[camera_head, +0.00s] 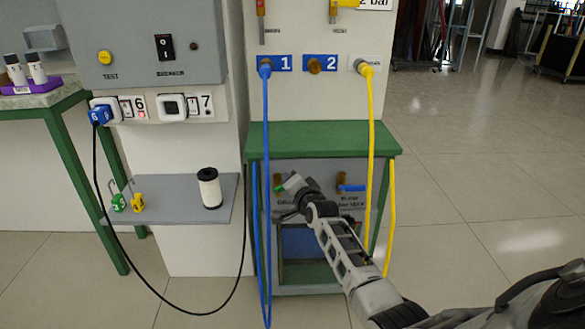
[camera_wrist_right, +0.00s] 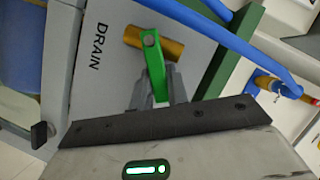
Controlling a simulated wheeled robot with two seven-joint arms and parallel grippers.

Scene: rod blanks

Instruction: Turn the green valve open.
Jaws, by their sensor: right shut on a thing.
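The green valve handle (camera_wrist_right: 154,65) sits on a brass valve body (camera_wrist_right: 165,44) on a grey panel marked DRAIN in the right wrist view. My right gripper (camera_wrist_right: 157,88) is shut on the lower end of the green handle. The handle stands across the brass body, slightly slanted. In the head view, my right gripper (camera_head: 293,188) reaches the left side of the panel under the green bench, and a bit of green (camera_head: 281,188) shows at its tip. The gripper and wrist hide most of that valve there. My left gripper is not in view.
A blue hose (camera_head: 266,180) hangs just left of my right gripper; a yellow hose (camera_head: 371,130) hangs to the right. A blue-handled valve (camera_head: 351,188) is right of my gripper. The green bench top (camera_head: 320,139) is above. A grey shelf (camera_head: 165,213) holds a white cylinder (camera_head: 209,188) and padlocks.

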